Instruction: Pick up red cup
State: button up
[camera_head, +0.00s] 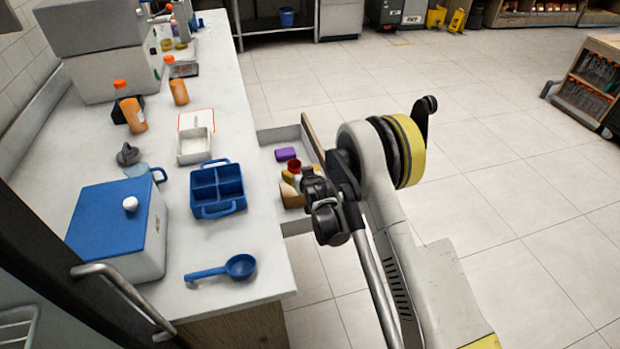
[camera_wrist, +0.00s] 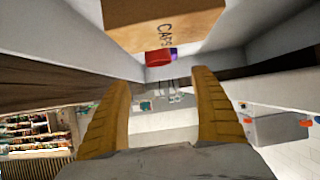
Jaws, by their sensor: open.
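The red cup (camera_head: 295,166) is in the open drawer, partly hidden by my gripper and arm in the head view. In the wrist view the red cup (camera_wrist: 158,57) shows small, beyond and between my fingers, beside a cardboard box (camera_wrist: 165,22) with lettering. My gripper (camera_wrist: 160,92) is open, its two yellow fingers spread with nothing between them. In the head view my gripper (camera_head: 291,179) is over the drawer, close to the cup. I cannot tell whether it touches the cup.
The drawer (camera_head: 281,134) stands open from the counter, with a purple item (camera_head: 285,154) and the cardboard box (camera_head: 291,196) inside. On the counter are a blue caddy (camera_head: 217,190), a blue ladle (camera_head: 240,267) and a blue-lidded box (camera_head: 110,220).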

jog(key=b, duration=0.2)
send_near(293, 163)
jog(key=shift+w+a+f, duration=0.2)
jog(key=shift+w, duration=0.35)
jog(key=b+x, duration=0.1)
jog(key=x, duration=0.1)
jog(key=b+x, duration=0.1)
jog(key=x, duration=0.1)
jog(key=shift+f, duration=0.4)
jog(key=shift+w+a+f, duration=0.1)
jog(key=shift+w, duration=0.35)
jog(key=c, duration=0.9)
